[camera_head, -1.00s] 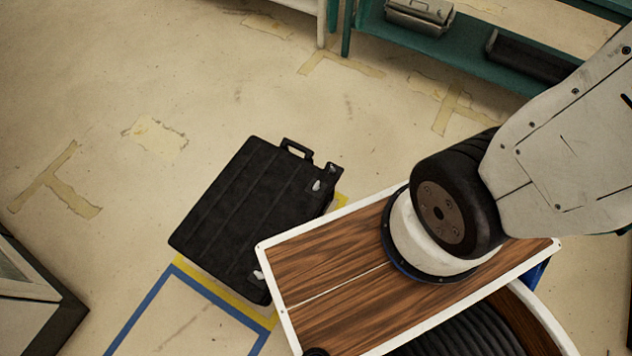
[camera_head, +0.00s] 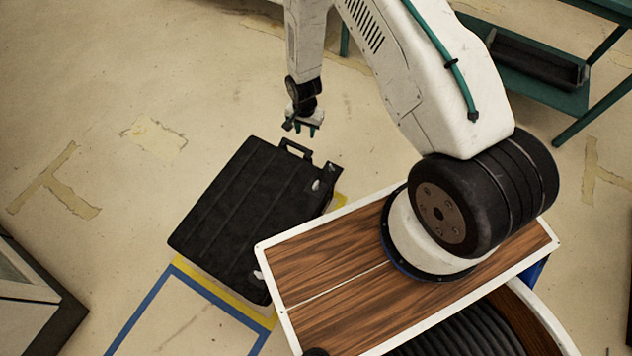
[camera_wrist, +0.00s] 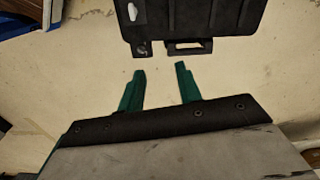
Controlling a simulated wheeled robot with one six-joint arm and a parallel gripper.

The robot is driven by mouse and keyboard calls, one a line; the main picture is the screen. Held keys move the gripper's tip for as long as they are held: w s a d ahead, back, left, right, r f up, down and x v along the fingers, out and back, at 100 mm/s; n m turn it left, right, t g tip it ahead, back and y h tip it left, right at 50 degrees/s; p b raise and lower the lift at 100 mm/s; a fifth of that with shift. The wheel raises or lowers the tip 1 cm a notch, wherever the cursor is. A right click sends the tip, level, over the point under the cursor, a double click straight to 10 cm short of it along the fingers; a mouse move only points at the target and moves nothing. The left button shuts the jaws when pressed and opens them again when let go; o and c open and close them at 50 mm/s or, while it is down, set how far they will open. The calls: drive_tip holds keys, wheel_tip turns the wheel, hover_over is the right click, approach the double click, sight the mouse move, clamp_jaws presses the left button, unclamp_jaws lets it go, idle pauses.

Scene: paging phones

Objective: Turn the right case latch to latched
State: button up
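A black ribbed case (camera_head: 240,215) lies on the floor, with its handle (camera_head: 296,148) on the far side. Two pale latches show on it: one at the upper right (camera_head: 316,185), and one at the lower edge (camera_head: 259,274) beside the wooden deck. In the wrist view, part of the case (camera_wrist: 213,14), its handle (camera_wrist: 188,48) and a pale latch (camera_wrist: 136,12) show at the top. My gripper (camera_head: 303,128) hangs just beyond the handle. In the wrist view my gripper (camera_wrist: 160,71) has its green fingers apart, with nothing between them.
Yellow tape (camera_head: 235,305) and blue tape (camera_head: 150,302) mark the floor near the case. A teal shelf (camera_head: 535,88) with a dark tray (camera_head: 538,60) stands at the back right. A pale cabinet (camera_head: 22,300) is at the lower left. The floor left of the case is clear.

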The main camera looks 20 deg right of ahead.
drive_tip(key=m, duration=0.2)
hover_over(316, 183)
wheel_tip(316, 183, down, 17)
drive_tip(key=shift+a+r, duration=0.1)
drive_tip(key=shift+a, duration=0.05)
wheel_tip(316, 183, down, 8)
drive_tip(key=shift+r, duration=0.2)
clamp_jaws()
